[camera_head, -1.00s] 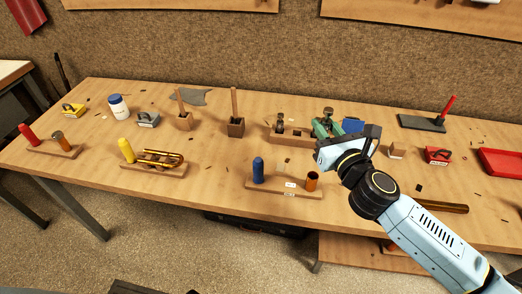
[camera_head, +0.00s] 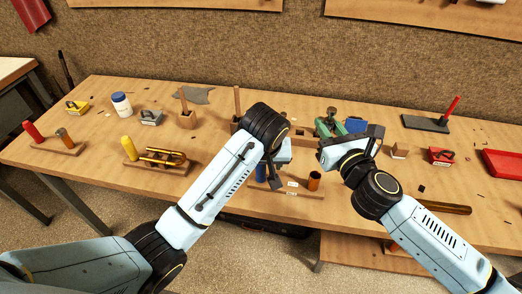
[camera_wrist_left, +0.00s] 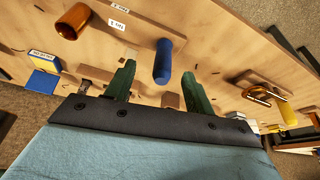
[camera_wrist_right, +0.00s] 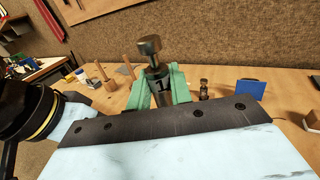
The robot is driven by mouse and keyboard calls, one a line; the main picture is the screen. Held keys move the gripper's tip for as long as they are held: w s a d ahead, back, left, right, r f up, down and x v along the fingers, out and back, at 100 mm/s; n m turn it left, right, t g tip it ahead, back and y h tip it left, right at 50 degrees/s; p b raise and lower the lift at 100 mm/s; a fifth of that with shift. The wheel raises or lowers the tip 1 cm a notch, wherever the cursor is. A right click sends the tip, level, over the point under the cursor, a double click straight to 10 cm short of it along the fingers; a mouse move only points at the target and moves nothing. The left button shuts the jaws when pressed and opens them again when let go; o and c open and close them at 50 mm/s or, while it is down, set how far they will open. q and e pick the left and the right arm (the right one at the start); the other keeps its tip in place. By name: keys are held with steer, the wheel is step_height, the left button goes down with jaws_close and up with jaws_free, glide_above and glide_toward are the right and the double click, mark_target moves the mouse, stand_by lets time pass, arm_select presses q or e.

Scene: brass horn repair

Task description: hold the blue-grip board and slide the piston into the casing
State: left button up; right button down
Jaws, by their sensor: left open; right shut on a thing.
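The blue-grip board (camera_head: 318,195) lies near the table's front edge, with the upright blue grip (camera_head: 260,172) at left and the copper-coloured casing (camera_head: 314,181) at right. My right gripper (camera_wrist_right: 157,85) is shut on the piston (camera_wrist_right: 150,50), knob up and marked 1, behind and right of the casing.
Another piston (camera_wrist_right: 204,88) and a blue block (camera_wrist_right: 250,87) stand behind my right gripper. The yellow-grip board (camera_head: 150,167) lies left of my left arm, the red-grip board (camera_head: 62,148) further left. A red tray (camera_head: 503,163) is at the right.

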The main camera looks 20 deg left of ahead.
mark_target(261, 166)
arm_select(q)
steer(key=w+f, duration=0.1)
steer(key=f, duration=0.1)
steer(key=w+a+f, duration=0.1)
steer(key=w+f, duration=0.1)
steer(key=f, duration=0.1)
steer(key=w+a+f, duration=0.1)
steer(key=w+f, duration=0.1)
steer(key=f, duration=0.1)
steer(key=shift+w+a+f, duration=0.1)
steer(key=shift+w+a, duration=0.1)
stand_by(0.3)
jaws_close()
arm_select(e)
steer(key=shift+a+f+m+t+h, duration=0.35)
steer(key=shift+m+t+h, duration=0.3)
steer(key=shift+h, duration=0.25)
steer(key=shift+d+f+m+t+h, duration=0.15)
steer(key=shift+f+m+t+h, duration=0.15)
steer(key=shift+m+h, duration=0.65)
steer(key=shift+h, duration=0.45)
steer(key=f, duration=0.5)
steer(key=shift+d, duration=0.2)
steer(key=shift+f, duration=2.6)
